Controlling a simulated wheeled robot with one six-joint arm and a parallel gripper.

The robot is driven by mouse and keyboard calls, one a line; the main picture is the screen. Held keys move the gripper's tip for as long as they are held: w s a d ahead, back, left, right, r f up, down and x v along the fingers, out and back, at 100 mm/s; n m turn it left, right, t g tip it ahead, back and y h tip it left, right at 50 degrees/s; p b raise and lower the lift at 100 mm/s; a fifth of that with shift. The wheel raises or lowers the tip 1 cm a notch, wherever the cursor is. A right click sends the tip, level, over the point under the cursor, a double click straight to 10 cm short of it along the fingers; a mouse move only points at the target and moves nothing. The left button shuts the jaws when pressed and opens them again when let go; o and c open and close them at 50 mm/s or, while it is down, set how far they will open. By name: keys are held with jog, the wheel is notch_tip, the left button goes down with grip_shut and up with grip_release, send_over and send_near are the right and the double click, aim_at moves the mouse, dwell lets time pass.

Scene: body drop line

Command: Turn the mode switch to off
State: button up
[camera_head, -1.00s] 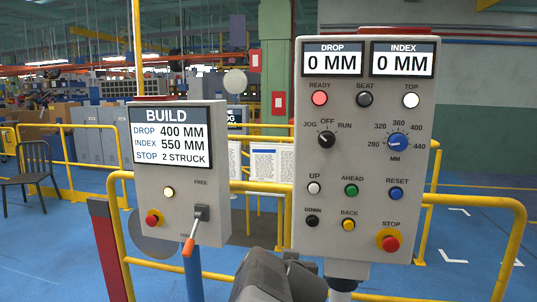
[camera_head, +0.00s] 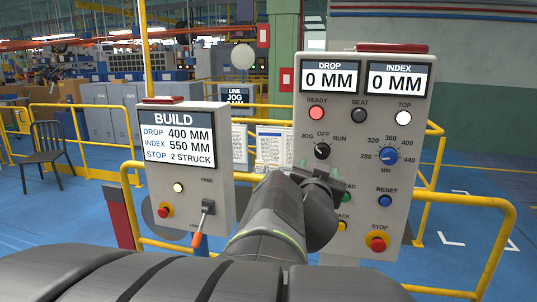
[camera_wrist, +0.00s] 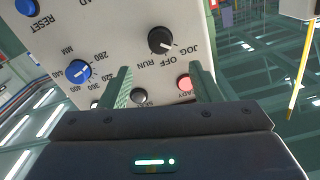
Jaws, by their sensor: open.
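The mode switch (camera_head: 322,151) is a round black knob on the right-hand control panel, with JOG, OFF and RUN printed around it. In the wrist view the knob (camera_wrist: 160,40) appears upside down, and its white mark seems to point toward JOG rather than OFF. My gripper (camera_head: 318,174) is in front of the panel, just below the knob in the head view. In the wrist view my gripper (camera_wrist: 161,80) has its two green fingers spread, with nothing between them. The knob lies beyond the fingertips, apart from them.
A blue MM dial (camera_head: 388,155) is right of the switch. A red READY lamp (camera_head: 317,113) and black SEAT button (camera_head: 359,115) are above. My arm partly covers the lower buttons. A red STOP button (camera_head: 377,244) is low right. The BUILD box (camera_head: 190,190) stands left, with yellow rails (camera_head: 470,200) around.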

aim_at(321, 154)
jog(key=x, duration=1.1)
jog(key=shift+f, duration=0.1)
jog(key=c, duration=1)
jog(key=shift+b, duration=0.3)
jog(key=m+b, duration=0.2)
jog(key=m, duration=0.1)
jog(key=shift+f+m, duration=0.1)
jog(key=shift+m, duration=0.2)
jog(key=m+b, duration=0.1)
jog(key=m, duration=0.5)
